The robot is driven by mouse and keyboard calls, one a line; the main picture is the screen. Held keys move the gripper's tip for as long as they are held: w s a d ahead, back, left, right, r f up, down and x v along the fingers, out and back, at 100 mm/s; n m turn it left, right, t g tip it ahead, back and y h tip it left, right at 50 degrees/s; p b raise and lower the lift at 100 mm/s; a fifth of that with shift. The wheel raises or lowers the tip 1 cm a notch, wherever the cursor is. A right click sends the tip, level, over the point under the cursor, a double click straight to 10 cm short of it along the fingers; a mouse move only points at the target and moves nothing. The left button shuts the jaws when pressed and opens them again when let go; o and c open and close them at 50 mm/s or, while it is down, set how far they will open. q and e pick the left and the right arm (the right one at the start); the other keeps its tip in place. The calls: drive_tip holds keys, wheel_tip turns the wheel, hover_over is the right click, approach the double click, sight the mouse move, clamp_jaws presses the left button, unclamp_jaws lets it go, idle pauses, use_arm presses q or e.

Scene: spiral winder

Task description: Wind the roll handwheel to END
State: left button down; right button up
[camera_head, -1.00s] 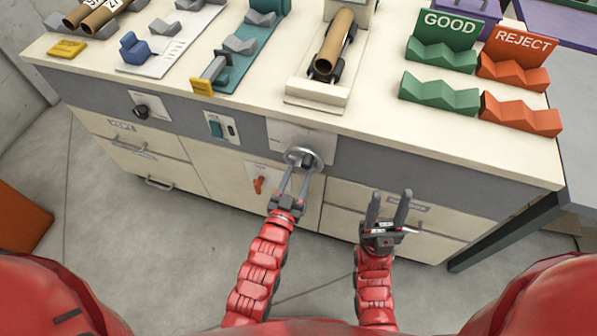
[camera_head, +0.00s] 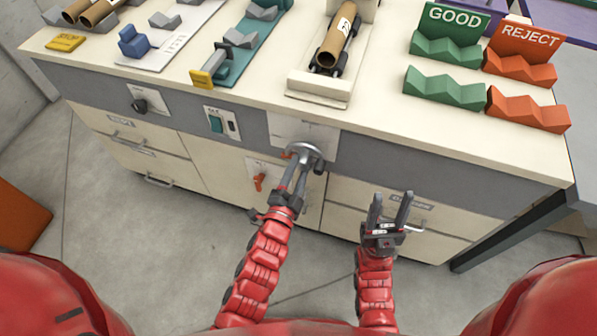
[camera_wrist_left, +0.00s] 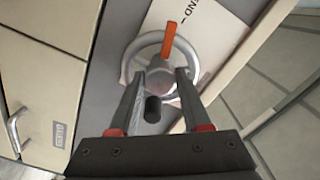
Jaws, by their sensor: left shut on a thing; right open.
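The roll handwheel (camera_head: 305,151) is a grey metal ring on the cabinet's front panel. In the left wrist view the handwheel (camera_wrist_left: 222,62) has a round hub, an orange pointer (camera_wrist_left: 169,40) and a dark crank knob (camera_wrist_left: 153,108). The pointer points up, left of the END mark (camera_wrist_left: 193,12) on the white plate (camera_wrist_left: 218,28). My right gripper (camera_head: 390,208) is open and empty, in front of the drawers to the right.
A cardboard roll (camera_head: 337,40) with a white label lies in a cream holder above the handwheel. An orange switch (camera_head: 259,182) sits below left of the wheel. A green switch (camera_head: 216,124) and dark knob (camera_head: 140,106) are further left. Floor in front is open.

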use_arm(q)
drive_tip(key=shift+f+m+b, duration=0.1)
drive_tip(key=shift+m+b, duration=0.45)
drive_tip(key=shift+m, duration=0.65)
drive_tip(key=shift+c, duration=1.8)
unclamp_jaws()
drive_tip(key=p+v, duration=0.1)
drive_tip(key=v, duration=1.6)
drive_tip(key=shift+s, duration=0.2)
drive_tip(key=shift+a, duration=0.1)
